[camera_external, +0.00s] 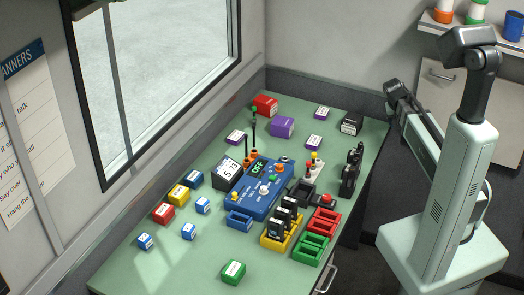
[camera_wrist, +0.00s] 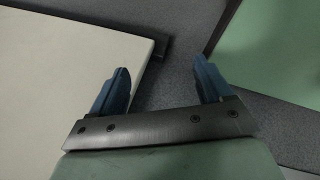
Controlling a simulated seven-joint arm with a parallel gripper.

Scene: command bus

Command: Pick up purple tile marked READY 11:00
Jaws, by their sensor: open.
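Three small purple-edged tiles with white tops lie on the green table (camera_external: 135,265) in the external view. One tile (camera_external: 237,137) is left of the blue console, one (camera_external: 314,142) is right of the purple box, and one (camera_external: 321,112) is farther back. Their print is too small to read, so I cannot tell which says READY 11:00. My gripper (camera_wrist: 160,75) is open and empty in the wrist view, its blue fingers apart. No tile shows there. In the external view I cannot make out the fingers.
A purple box (camera_external: 282,127) and a red box (camera_external: 265,105) stand at the back. A blue console (camera_external: 264,190) with upright levers fills the middle. Yellow, red and green trays stand at the right front. Small blocks lie at left. The table's near left is mostly clear.

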